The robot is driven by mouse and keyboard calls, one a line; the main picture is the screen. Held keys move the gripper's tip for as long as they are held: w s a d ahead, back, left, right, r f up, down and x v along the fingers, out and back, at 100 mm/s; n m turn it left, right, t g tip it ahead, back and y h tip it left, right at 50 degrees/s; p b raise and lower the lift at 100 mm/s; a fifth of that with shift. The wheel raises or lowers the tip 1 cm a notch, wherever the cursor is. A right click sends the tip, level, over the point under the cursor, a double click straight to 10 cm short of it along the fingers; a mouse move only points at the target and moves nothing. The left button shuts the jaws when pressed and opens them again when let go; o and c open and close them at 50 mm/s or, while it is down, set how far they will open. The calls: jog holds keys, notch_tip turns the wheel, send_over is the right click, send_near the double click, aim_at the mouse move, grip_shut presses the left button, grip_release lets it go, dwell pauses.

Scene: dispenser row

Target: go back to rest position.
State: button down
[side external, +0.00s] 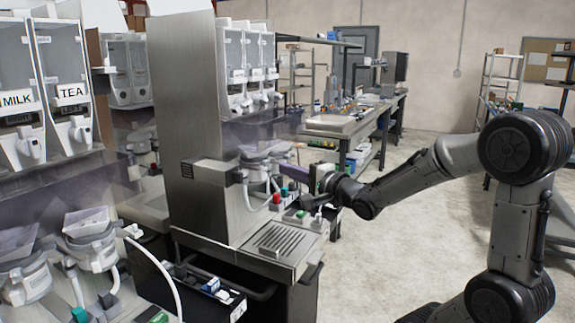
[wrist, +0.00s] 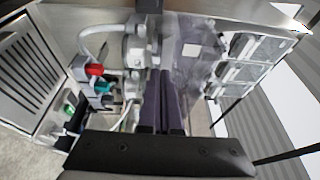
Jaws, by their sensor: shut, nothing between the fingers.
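My gripper (side external: 284,167) is in front of the middle dispenser machine (side external: 197,110), at the height of its dosing spouts and above its control ledge. In the wrist view, the two dark purple fingers of my gripper (wrist: 167,76) lie together, with nothing between them. The fingertips are close to the white spout parts (wrist: 137,48); I cannot tell whether they touch. My arm reaches in from the right side of the side view, bent at the elbow.
A red button (wrist: 95,69) and a teal one (wrist: 102,87) sit near my fingers. A drip grate (side external: 276,240) lies below. Machines labelled MILK (side external: 17,100) and TEA (side external: 71,92) stand left. A clear shield (wrist: 190,60) is beside the fingers. Open floor (side external: 400,240) lies right.

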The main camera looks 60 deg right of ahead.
jog(key=shift+s+a, duration=0.4)
jog(key=shift+a, duration=0.4)
jog(key=a+r+n+y, duration=0.3)
jog(key=a+r+n, duration=0.15)
jog(key=a, duration=0.55)
jog(key=s+a+f+n+g+y, duration=0.1)
jog(key=s+a+f+n+g, duration=0.2)
jog(key=s+f+n+g, duration=0.2)
jog(key=s+a+f+n+g+y, duration=0.1)
jog(key=s+a+f+n+g, duration=0.2)
jog(key=s+f+n+g, duration=0.3)
jog(key=s+f+n, duration=0.4)
jog(key=s+n, duration=0.2)
jog(key=s, duration=0.1)
jog(key=shift+y, duration=0.4)
